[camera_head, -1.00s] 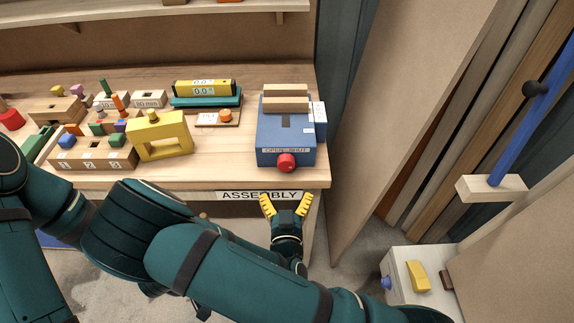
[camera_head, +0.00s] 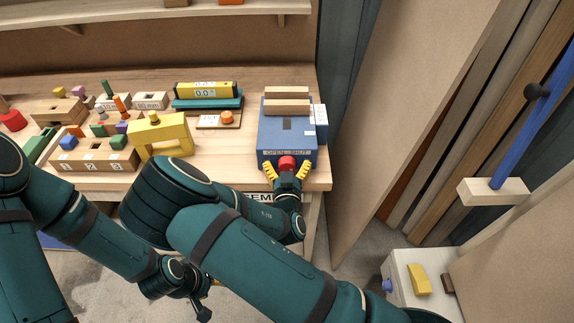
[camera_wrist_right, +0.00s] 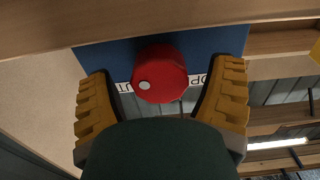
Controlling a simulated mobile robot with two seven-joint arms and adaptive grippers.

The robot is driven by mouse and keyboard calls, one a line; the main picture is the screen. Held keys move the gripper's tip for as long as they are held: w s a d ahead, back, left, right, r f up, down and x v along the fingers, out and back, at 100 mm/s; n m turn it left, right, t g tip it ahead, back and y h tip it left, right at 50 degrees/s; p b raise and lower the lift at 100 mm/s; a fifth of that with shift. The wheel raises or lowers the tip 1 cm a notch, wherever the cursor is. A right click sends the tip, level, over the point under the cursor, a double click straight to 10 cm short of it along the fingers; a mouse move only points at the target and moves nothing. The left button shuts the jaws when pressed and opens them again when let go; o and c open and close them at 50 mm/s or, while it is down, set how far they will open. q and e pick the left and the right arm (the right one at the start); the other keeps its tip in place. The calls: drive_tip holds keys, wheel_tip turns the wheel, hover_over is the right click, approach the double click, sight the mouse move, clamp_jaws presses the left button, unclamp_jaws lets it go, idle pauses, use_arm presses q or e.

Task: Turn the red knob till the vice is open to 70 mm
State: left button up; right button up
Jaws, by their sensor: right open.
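The vice (camera_head: 285,132) is a blue box with two wooden jaws (camera_head: 287,98) on top, close together with a narrow gap. Its red knob (camera_head: 287,163) is on the front face, by a label reading OPEN and SHUT. My right gripper (camera_head: 287,171) is open, its yellow fingers on either side of the knob. In the right wrist view the red knob (camera_wrist_right: 160,73) with a pale dot sits between the spread fingers (camera_wrist_right: 163,105), with a gap on both sides. My left gripper (camera_head: 195,292) is low beside the bench; its fingers are not clear.
A white scale card (camera_head: 320,117) is at the vice's right side. A yellow frame block (camera_head: 163,137), a yellow digital level (camera_head: 205,90) and several small blocks stand to the left. A tall panel is right of the bench.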

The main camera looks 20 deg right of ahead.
drive_tip(key=c, duration=1.2)
drive_tip(key=shift+n, duration=0.4)
drive_tip(key=shift+n+b, duration=0.35)
drive_tip(key=shift+n, duration=0.65)
drive_tip(key=shift+a+n, duration=0.1)
drive_tip(key=shift+n, duration=1.9)
drive_tip(key=shift+b, duration=0.3)
drive_tip(key=o, duration=1.2)
